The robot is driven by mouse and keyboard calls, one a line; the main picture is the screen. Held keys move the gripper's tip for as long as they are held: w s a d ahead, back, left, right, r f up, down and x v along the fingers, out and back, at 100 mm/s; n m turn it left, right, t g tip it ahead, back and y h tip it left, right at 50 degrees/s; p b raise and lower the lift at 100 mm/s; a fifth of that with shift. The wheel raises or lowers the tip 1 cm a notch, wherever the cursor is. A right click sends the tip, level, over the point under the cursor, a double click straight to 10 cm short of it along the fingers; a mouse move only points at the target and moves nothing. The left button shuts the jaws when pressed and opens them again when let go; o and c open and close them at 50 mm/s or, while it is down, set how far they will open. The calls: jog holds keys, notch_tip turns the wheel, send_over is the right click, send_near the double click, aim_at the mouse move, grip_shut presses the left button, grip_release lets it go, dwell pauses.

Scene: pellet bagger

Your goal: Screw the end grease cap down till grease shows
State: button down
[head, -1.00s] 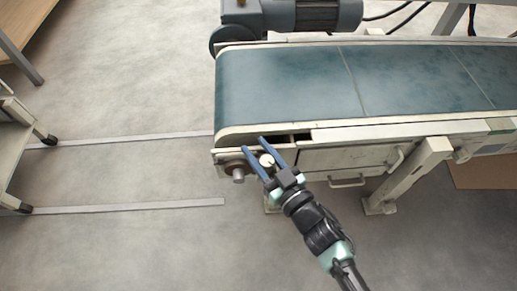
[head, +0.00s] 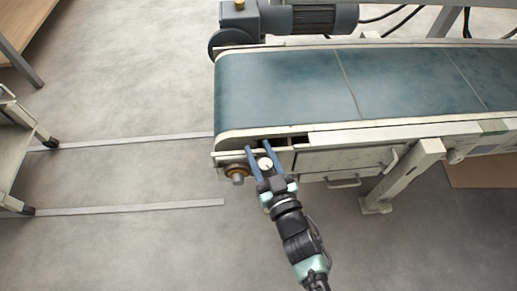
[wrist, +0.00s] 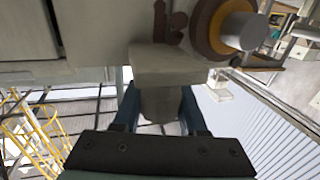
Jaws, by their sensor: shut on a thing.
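The end grease cap shows in the head view as a small pale round top (head: 265,163) at the near left corner of the conveyor. In the wrist view it is a grey, roughly cylindrical body (wrist: 160,104) beside a pale block (wrist: 165,65) on the frame. My gripper (head: 264,153) has its two blue fingers on either side of the cap and is shut on it. In the wrist view the fingers (wrist: 159,94) flank the cap. I cannot make out any grease; the thread and part of the cap's sides are hidden.
A brownish ring with a metal shaft end (head: 237,172) sits just left of the cap, close to the left finger. The conveyor's blue belt (head: 290,88) lies behind. A drawer handle (head: 345,183) and frame leg (head: 412,175) are to the right.

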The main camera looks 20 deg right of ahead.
jog(key=shift+d+r+m+h+p, duration=0.15)
jog(key=shift+m+h+p, duration=0.25)
jog(key=shift+h, duration=0.25)
jog(key=shift+d+f+m+h+p, duration=0.15)
jog(key=shift+m+h+p, duration=0.15)
jog(key=shift+m+h, duration=0.3)
jog(key=shift+d+r+h+p, duration=0.15)
jog(key=shift+h+p, duration=0.2)
jog(key=shift+h, duration=0.3)
jog(key=shift+m, duration=0.3)
jog(key=shift+s+d+m+g+h+p, duration=0.1)
jog(key=shift+m+g+h+p, duration=0.35)
jog(key=shift+h+p, duration=0.4)
jog(key=shift+f, duration=0.3)
jog(key=shift+c, duration=2.3)
grip_release()
jog(key=shift+r, duration=0.1)
jog(key=p+v, duration=0.4)
jog(key=v, duration=0.9)
